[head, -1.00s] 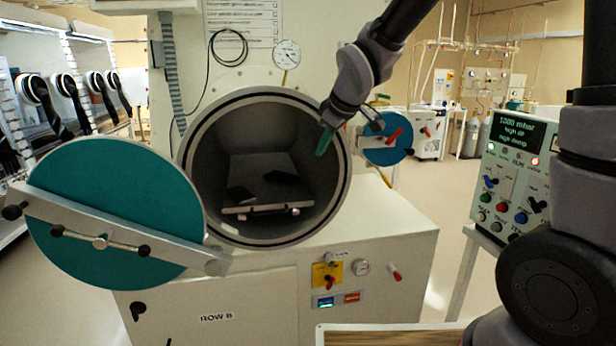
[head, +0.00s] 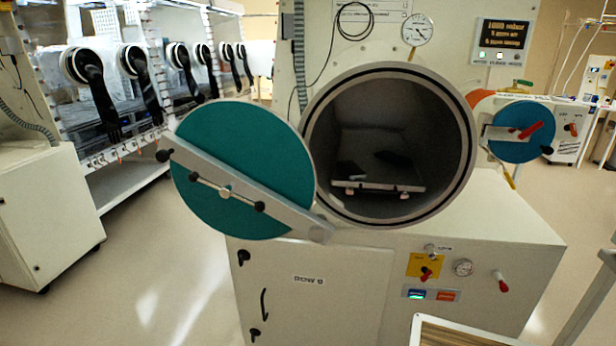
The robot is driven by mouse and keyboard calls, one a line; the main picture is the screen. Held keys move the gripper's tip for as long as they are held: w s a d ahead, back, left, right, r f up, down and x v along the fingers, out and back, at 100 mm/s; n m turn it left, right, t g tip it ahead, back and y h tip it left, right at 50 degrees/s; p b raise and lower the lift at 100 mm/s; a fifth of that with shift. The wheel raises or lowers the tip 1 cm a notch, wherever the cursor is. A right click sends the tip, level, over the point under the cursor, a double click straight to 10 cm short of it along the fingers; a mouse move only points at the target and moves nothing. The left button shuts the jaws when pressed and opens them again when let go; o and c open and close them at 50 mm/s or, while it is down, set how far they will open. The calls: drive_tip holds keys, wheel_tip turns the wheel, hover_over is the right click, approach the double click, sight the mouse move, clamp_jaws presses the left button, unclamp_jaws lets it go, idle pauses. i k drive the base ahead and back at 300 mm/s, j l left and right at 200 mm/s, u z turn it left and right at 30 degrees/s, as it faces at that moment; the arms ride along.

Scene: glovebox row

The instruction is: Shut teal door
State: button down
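The teal door (head: 245,140) is a round disc that stands open to the left of the round chamber opening (head: 390,110). A grey bar (head: 285,212) crosses its face, with a metal handle (head: 225,191) that has black knobs. The bar's lower right end meets the cabinet near the chamber rim. The chamber is uncovered; a tray (head: 378,189) and dark shapes show inside. My gripper is not in the head view, so its state and distance from the door are hidden.
A smaller blue round door (head: 523,131) with a red handle is right of the chamber. A white cabinet (head: 320,290) stands below. Glove boxes with black gloves (head: 95,85) line the left. Open floor (head: 150,260) lies at the front left. A wood-topped surface (head: 470,335) is at bottom right.

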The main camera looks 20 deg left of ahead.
sight(248, 144)
drive_tip(key=u, duration=1.7)
drive_tip(key=i, duration=1.1)
